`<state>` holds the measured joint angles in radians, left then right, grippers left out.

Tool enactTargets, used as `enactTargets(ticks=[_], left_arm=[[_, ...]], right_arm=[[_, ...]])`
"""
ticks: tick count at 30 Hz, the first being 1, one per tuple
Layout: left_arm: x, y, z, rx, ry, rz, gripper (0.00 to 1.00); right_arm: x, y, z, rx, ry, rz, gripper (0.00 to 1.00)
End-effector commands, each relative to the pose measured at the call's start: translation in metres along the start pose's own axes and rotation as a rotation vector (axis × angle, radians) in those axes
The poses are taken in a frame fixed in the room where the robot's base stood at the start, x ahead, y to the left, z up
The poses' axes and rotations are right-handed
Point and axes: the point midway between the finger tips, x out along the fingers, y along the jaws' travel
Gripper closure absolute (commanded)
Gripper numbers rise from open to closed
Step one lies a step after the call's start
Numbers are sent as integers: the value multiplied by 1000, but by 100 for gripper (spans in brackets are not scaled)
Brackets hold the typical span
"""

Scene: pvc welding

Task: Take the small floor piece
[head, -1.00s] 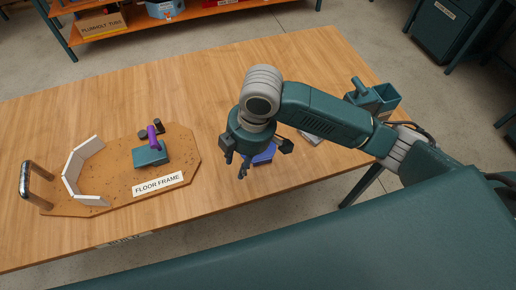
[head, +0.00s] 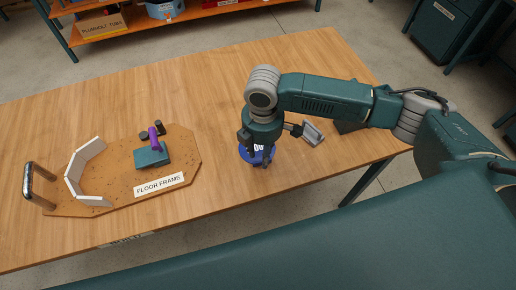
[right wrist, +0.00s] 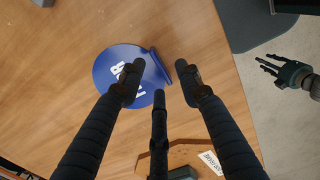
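My right gripper (head: 262,148) points down over a round blue piece (head: 247,157) with white lettering, right of the board's middle. In the right wrist view the blue disc (right wrist: 110,75) lies flat on the table, and my right gripper (right wrist: 160,84) is open, its fingers spread. A narrow raised blue part (right wrist: 158,66) at the disc's edge shows between the fingertips; I cannot tell whether they touch it. I cannot tell for sure that this is the small floor piece. My left gripper (right wrist: 285,72) shows in the right wrist view, open and empty over the floor.
A wooden board labelled FLOOR FRAME (head: 108,200) lies at left with a curved white wall (head: 73,170), a metal handle (head: 28,180) and a teal block with a purple handle (head: 152,155). A grey tray (head: 313,132) is right of the gripper. The table's far middle is clear.

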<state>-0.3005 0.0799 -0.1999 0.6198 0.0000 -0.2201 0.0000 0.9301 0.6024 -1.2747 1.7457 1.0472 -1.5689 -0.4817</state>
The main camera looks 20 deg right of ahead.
Motion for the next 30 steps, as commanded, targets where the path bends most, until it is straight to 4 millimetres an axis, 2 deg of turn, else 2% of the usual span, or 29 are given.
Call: enactTargets(ticks=[1,6,13,14,19,30], left_arm=[[-5,0,-1,0,0,0,60],[-6,0,-1,0,0,0,60],[-5,0,-1,0,1,0,60],[-5,0,-1,0,1,0,60],[-5,0,-1,0,1,0,60],[-5,0,-2,0,1,0,60]], right_arm=[[6,0,2,2,-3,-2,66],[25,0,1,0,0,0,66],[27,1,0,-1,0,2,66],[27,1,0,-1,0,2,68],[27,1,0,-1,0,2,100],[25,1,0,-1,0,2,100]])
